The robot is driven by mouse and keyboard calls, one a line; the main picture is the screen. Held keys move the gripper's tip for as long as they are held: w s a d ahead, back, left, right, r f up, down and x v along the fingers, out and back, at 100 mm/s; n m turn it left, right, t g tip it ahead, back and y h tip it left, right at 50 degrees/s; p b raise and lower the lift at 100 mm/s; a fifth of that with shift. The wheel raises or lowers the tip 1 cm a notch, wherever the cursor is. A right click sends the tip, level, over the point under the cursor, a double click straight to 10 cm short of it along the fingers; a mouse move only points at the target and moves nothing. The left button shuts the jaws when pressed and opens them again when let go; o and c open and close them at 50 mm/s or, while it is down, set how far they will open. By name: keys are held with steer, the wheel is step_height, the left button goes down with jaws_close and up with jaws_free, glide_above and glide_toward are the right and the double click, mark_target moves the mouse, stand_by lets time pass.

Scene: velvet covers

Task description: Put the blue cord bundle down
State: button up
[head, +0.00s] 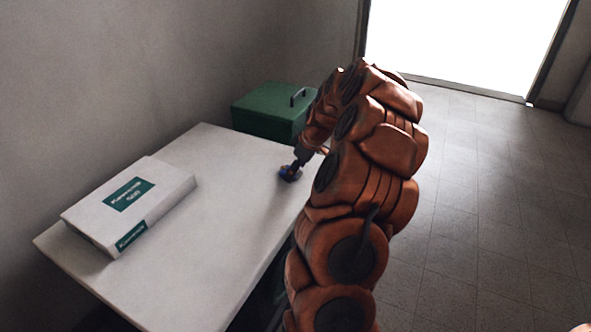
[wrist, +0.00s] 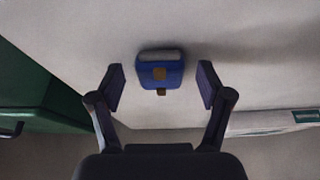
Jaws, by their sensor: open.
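The blue cord bundle (wrist: 172,72) lies on the pale table top (wrist: 75,28), with a small brownish patch on its middle. It sits between and just beyond the two fingertips of my gripper (wrist: 160,86) in the wrist view. The jaws are open, with a visible gap on each side of the bundle.
A white box with green labels (head: 163,207) lies on the left of the table. A green lidded box with a handle (head: 262,112) stands at the table's far end. The table's middle is clear. A bright doorway (head: 465,40) and open tiled floor (head: 480,200) are at the right.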

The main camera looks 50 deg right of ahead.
steer(key=shift+r, duration=0.5)
steer(key=p+v, duration=0.3)
steer(key=v, duration=0.8)
steer(key=s+a+r+g+y, duration=0.1)
steer(key=s+a+g, duration=0.1)
steer(key=a, duration=1.2)
steer(key=s+a+r+g, duration=0.1)
steer(key=a+g, duration=0.1)
steer(key=a, duration=1.2)
steer(key=s+a+f+m+g+h, duration=0.1)
steer(key=s+a+f+g, duration=0.1)
steer(key=s+a, duration=0.4)
steer(key=s+a+f+m+g+h, duration=0.1)
steer(key=s+a, duration=0.4)
steer(key=s, duration=1.2)
steer(key=shift+s+a+f+m+g, duration=0.35)
steer(key=shift+f+m+g, duration=0.25)
steer(key=shift+f, duration=0.15)
steer(key=shift+r, duration=0.1)
